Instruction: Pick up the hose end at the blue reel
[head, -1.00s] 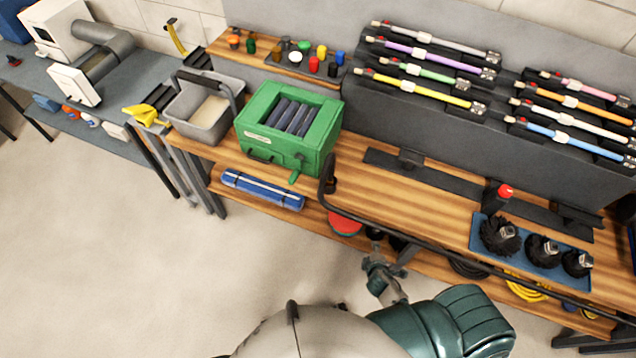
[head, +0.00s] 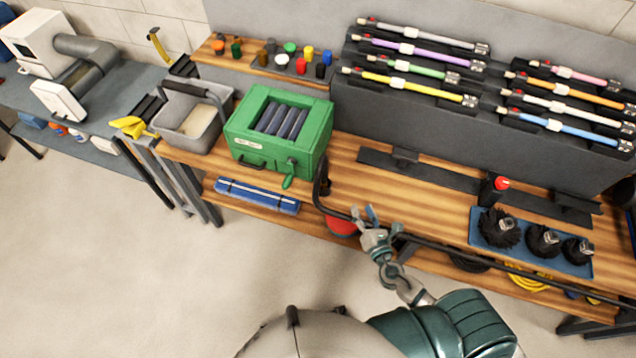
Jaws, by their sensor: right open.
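I cannot make out a blue reel or a hose end in the head view. A sliver of something dark and blue shows at the far right edge, too cut off to name. My right gripper (head: 363,214) is open and empty, its fingers pointing up at the front edge of the wooden bench (head: 420,205). It is near the black front rail and in front of the red round object (head: 341,227) under the bench. My left gripper is not in view.
A green box with rollers (head: 278,130) and a grey bucket (head: 190,118) stand on the bench's left part. A blue tray (head: 481,213) holds dark brushes at right. A yellow coil (head: 530,280) lies on the lower shelf. Floor at left is clear.

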